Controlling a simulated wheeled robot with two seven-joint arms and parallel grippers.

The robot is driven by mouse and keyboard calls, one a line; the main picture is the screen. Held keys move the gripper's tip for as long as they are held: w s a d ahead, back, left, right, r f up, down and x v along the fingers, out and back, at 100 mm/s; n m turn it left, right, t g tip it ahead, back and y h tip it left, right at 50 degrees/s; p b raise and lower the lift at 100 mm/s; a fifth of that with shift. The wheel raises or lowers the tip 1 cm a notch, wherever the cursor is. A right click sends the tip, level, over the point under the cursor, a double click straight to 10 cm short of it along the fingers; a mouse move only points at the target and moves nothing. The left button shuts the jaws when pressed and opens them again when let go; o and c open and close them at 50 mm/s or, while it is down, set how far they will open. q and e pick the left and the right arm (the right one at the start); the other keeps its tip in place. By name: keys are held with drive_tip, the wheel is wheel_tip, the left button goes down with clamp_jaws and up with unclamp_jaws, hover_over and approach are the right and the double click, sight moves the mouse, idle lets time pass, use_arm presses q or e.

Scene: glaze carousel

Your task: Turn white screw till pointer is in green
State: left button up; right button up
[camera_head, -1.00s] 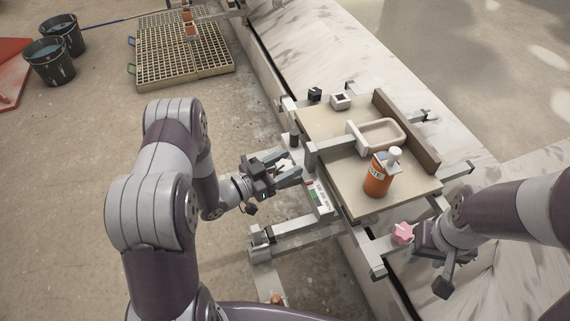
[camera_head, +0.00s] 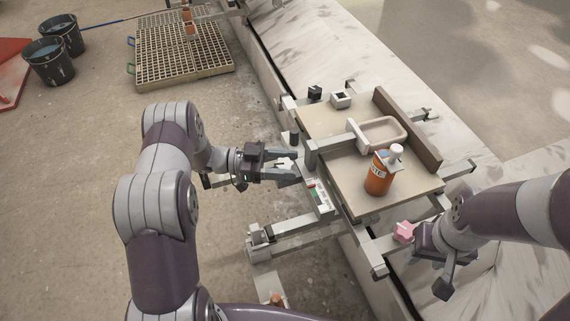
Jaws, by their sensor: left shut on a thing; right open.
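My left gripper (camera_head: 296,163) is at the left side of the work board, its jaws pointing right. It is shut on the small white screw (camera_head: 286,163), which is partly hidden between the fingers. Just below is a small scale (camera_head: 317,194) with green and red bands. The pointer is too small to make out, so I cannot tell which band it is in. My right gripper (camera_head: 413,240) is open at the lower right, close to a pink star-shaped knob (camera_head: 403,231); its fingers are largely hidden.
The beige board (camera_head: 345,184) carries an orange bottle (camera_head: 379,175) with a white top and a shallow tray (camera_head: 397,134). A brown rail (camera_head: 408,130) stands along its right edge. Metal bars (camera_head: 295,237) stick out at the lower left. Buckets (camera_head: 48,63) and a grate (camera_head: 180,50) are far off.

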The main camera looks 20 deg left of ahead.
idle(0.3)
use_arm(q)
drive_tip(key=o, duration=1)
drive_tip(key=shift+c, duration=0.2)
drive_tip(key=s+a+p, duration=0.1)
drive_tip(key=a+p, duration=0.1)
drive_tip(key=a, duration=1)
drive_tip(key=shift+s+a, duration=0.3)
drive_tip(key=shift+s, duration=0.1)
drive_tip(key=shift+w, duration=0.1)
